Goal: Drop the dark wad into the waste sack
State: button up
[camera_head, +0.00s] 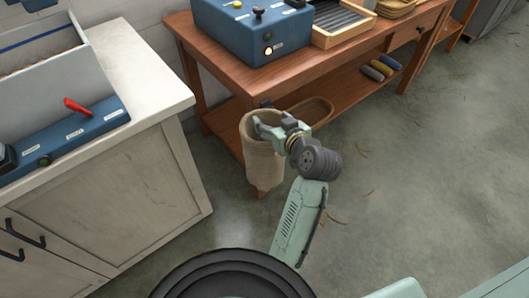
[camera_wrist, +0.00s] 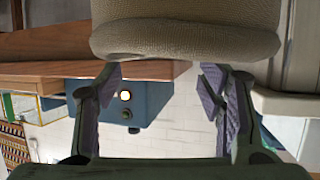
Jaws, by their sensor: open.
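The waste sack is a tan woven cylinder (camera_head: 264,166) standing on the floor in front of the wooden table. It also fills the top of the wrist view (camera_wrist: 190,28), close to my fingers. My gripper (camera_head: 262,127) is at the sack's mouth in the head view and hides part of the opening. In the wrist view the gripper (camera_wrist: 160,88) has its two fingers wide apart, with nothing between them. I cannot make out the dark wad in either view, and the inside of the sack is hidden.
The wooden table (camera_head: 225,68) carries a blue machine (camera_head: 253,32) and a slatted tray (camera_head: 340,22). Several coloured rolls (camera_head: 381,68) lie on its lower shelf. A pale cabinet (camera_head: 150,180) stands at left. The floor (camera_head: 420,190) at right is mostly clear.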

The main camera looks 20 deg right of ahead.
jog(key=v, duration=1.2)
